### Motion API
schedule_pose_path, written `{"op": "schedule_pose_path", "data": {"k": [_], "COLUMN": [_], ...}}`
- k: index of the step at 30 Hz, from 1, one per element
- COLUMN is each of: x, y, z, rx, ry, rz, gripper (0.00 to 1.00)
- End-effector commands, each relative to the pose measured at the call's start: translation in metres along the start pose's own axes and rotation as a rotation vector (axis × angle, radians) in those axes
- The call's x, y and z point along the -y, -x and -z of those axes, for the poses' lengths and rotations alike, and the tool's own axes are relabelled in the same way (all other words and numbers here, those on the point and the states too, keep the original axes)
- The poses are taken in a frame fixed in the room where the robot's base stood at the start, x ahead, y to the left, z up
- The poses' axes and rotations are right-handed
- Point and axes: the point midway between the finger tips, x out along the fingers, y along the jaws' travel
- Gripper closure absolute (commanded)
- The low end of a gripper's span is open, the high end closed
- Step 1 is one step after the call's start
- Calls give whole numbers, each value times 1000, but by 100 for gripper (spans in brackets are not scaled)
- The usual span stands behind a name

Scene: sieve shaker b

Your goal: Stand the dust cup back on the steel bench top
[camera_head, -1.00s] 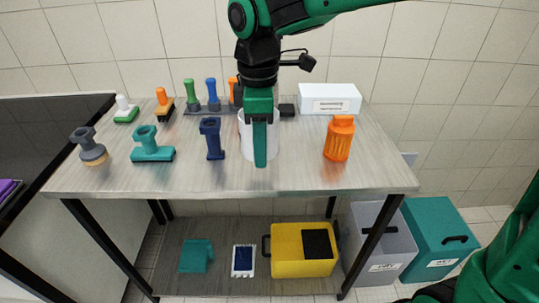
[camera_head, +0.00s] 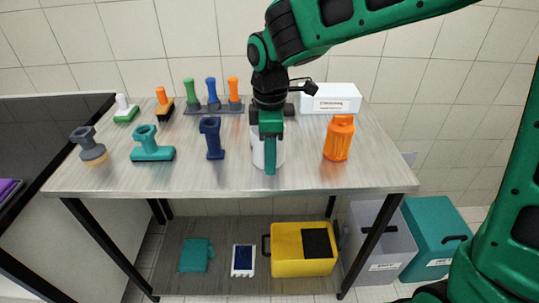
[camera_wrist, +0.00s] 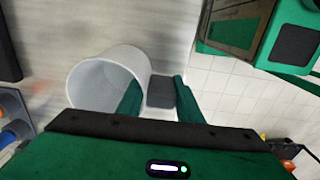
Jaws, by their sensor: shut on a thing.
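The dust cup is a pale grey-white, open-topped cup (camera_head: 257,152) near the middle right of the steel bench top (camera_head: 200,180). My gripper (camera_head: 270,168) is in front of it and hides much of it in the head view. In the wrist view the cup (camera_wrist: 88,82) is tilted in the picture with its mouth towards the camera. One finger overlaps the mouth and the other is outside the rim, so my gripper is shut on the cup's wall. Whether the cup's base touches the bench top is hidden.
An orange container (camera_head: 338,138) stands to the right, a dark blue tool (camera_head: 212,138) to the left. A white box (camera_head: 330,98) stands behind on the right, and a rack of handled brushes (camera_head: 212,108) behind on the left. Bare bench lies in front.

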Motion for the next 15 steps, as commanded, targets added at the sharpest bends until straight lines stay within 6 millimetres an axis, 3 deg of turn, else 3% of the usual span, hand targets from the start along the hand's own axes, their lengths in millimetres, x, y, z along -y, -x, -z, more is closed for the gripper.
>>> {"op": "schedule_pose_path", "data": {"k": [4,5,6,15], "x": [0,0,0,0], "y": [-2,-2,-2,-1], "z": [0,0,0,0], "rx": [0,0,0,0], "ry": [0,0,0,0], "rz": [1,1,0,0], "gripper": [100,60,51,49]}}
